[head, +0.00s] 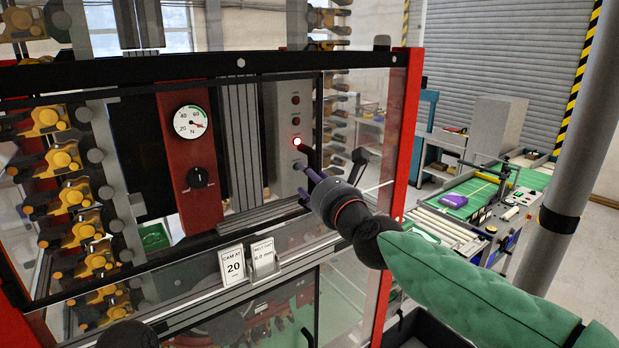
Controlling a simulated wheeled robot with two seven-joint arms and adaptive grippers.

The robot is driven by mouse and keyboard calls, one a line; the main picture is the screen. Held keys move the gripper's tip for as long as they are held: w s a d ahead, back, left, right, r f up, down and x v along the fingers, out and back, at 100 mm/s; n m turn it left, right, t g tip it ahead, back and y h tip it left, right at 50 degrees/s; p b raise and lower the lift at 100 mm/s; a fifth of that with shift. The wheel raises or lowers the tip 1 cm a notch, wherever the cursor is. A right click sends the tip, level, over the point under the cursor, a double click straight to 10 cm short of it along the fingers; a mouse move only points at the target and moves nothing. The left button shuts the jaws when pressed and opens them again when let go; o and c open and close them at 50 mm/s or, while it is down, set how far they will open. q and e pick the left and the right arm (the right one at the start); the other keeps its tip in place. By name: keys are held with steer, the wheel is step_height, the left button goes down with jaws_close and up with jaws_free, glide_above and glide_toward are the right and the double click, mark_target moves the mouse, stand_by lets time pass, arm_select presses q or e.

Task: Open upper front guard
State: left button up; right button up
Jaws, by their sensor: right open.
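The upper front guard (120,73) is a clear panel in a black frame, set between red posts on the machine. It looks shut, though reflections make its exact position hard to judge. Its lower black rail runs just above the small cards. My right gripper (306,178) reaches in from the right, its fingers apart and empty, pointing at the grey control strip (283,110) with a lit red lamp. I cannot tell whether the fingers touch the guard. No handle of the guard shows clearly. My left gripper does not show.
Behind the clear panel are a pressure gauge (190,122), a black knob (198,177) and a column of yellow grippers (62,160). A red post (406,130) stands close to my right arm. A conveyor table (470,205) and grey pole (570,150) are farther right.

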steer(key=shift+w+a, duration=0.3)
steer(key=shift+w, duration=0.35)
steer(key=shift+c, duration=0.3)
jaws_close()
steer(key=shift+s, duration=0.1)
